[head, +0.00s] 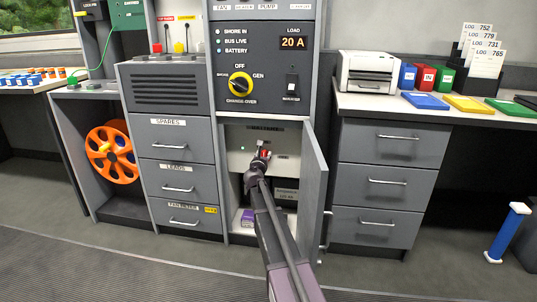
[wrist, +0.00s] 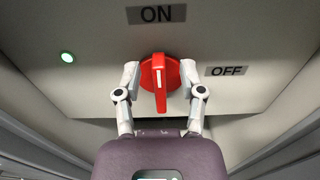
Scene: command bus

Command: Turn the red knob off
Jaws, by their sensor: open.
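The red knob (wrist: 159,82) is on a pale panel inside the open cabinet. In the wrist view its handle stands upright, with a white mark, in line with the ON label (wrist: 157,14) above it. The OFF label (wrist: 227,71) is to its right. A green light (wrist: 68,57) glows at the left. My gripper (wrist: 160,84) is open, with one finger on each side of the knob; I cannot tell whether they touch it. In the head view the knob (head: 265,154) is small and partly hidden by my gripper (head: 262,155).
The cabinet door (head: 313,190) stands open to the right of my arm. Cabinet side walls lie close around the panel. A purple box (head: 247,218) and a dark labelled unit (head: 286,195) are lower in the cabinet.

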